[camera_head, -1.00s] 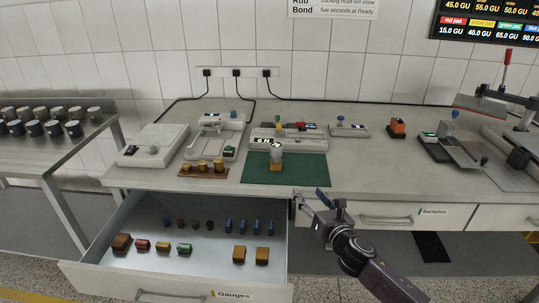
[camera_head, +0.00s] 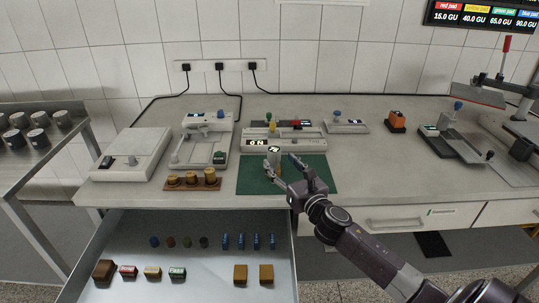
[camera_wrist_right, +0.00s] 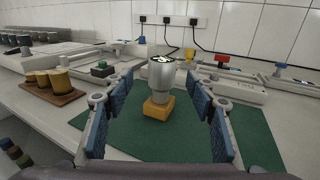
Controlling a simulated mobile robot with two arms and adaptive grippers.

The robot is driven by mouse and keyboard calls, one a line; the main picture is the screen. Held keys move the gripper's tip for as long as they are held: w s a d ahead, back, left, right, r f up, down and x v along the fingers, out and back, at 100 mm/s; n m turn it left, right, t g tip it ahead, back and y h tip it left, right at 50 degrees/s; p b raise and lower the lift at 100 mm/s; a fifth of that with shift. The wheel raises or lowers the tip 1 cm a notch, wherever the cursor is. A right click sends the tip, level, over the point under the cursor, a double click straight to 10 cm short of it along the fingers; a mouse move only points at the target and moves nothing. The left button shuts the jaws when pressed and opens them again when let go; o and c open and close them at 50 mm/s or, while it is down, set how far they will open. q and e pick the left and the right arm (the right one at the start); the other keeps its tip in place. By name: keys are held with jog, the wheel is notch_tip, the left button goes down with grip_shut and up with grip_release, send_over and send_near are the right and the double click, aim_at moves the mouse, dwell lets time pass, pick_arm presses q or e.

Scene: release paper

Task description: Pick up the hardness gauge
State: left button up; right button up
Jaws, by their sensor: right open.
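The hardness gauge appears to be the silver cylinder with a dark dial face on top (camera_wrist_right: 161,75). It stands upright on an orange-yellow block (camera_wrist_right: 158,108) on the green mat (camera_wrist_right: 190,138). In the head view the gauge (camera_head: 274,151) is partly hidden by my right gripper (camera_head: 280,162). In the wrist view my right gripper (camera_wrist_right: 160,84) is open, with its blue-padded fingers on either side of the gauge and no visible contact. My left gripper is not in view.
A wooden rack with brass weights (camera_head: 192,182) lies left of the mat. A grey device with coloured knobs (camera_head: 284,138) stands behind it. An open drawer (camera_head: 291,250) with small blocks and cylinders juts out below the table.

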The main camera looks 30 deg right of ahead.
aim_at(277, 158)
jog(key=shift+w+d+r, duration=0.1)
jog(key=shift+w+r, duration=0.1)
jog(key=shift+w, duration=0.25)
jog(key=shift+w+d+f, duration=0.15)
jog(key=shift+w+f, duration=0.05)
jog(key=shift+w, duration=0.35)
jog(key=shift+w+d+f, duration=0.1)
jog(key=shift+w+f, duration=0.05)
jog(key=shift+w, duration=0.4)
jog(key=shift+w+d+f+p, duration=0.1)
jog(key=shift+w+p, duration=0.05)
jog(key=shift+w, duration=0.6)
jog(key=shift+w+d+f+p, duration=0.1)
jog(key=shift+w+p, duration=0.05)
jog(key=shift+w, duration=0.6)
jog(key=c, duration=0.9)
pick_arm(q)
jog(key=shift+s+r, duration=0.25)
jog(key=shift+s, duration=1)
pick_arm(e)
grip_shut()
jog(key=shift+r, duration=0.2)
